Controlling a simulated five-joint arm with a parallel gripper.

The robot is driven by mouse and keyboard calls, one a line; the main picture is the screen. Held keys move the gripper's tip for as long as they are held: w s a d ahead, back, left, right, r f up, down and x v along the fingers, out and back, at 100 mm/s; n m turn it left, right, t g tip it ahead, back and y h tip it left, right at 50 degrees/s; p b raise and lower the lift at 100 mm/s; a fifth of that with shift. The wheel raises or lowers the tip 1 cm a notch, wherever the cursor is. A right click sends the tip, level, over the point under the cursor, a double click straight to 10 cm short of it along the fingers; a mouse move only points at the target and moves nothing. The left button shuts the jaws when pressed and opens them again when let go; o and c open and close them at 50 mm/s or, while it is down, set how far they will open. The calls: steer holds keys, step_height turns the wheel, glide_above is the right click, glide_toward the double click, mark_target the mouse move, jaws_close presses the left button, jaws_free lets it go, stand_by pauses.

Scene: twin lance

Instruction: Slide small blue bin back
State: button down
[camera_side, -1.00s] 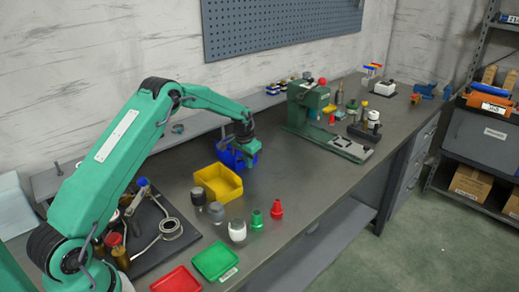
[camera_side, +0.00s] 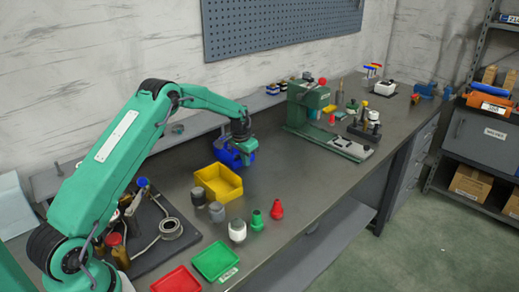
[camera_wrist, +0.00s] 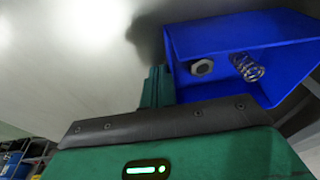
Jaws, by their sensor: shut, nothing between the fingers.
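The small blue bin (camera_side: 229,154) stands on the bench behind the yellow bin, partly hidden by my gripper in the side view. In the wrist view the blue bin (camera_wrist: 240,35) shows its open inside, with a dark nut and a coiled spring in it. My gripper (camera_side: 244,156) is shut and empty, pointing down at the bin's right front side. In the wrist view my green fingers (camera_wrist: 157,85) are close beside the bin's left wall; I cannot tell whether they touch it.
A yellow bin (camera_side: 218,183) stands just in front. Several grey, white, green and red parts stand nearer the bench's front edge. A green press (camera_side: 310,105) stands to the right. The bench between the bins and press is clear.

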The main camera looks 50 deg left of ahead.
steer(key=shift+a, duration=0.6)
steer(key=shift+d, duration=0.35)
steer(key=shift+r, duration=0.15)
steer(key=shift+r, duration=1.4)
steer(key=shift+r, duration=0.1)
steer(key=shift+r, duration=1.4)
steer(key=shift+r, duration=0.15)
steer(key=shift+r, duration=1.35)
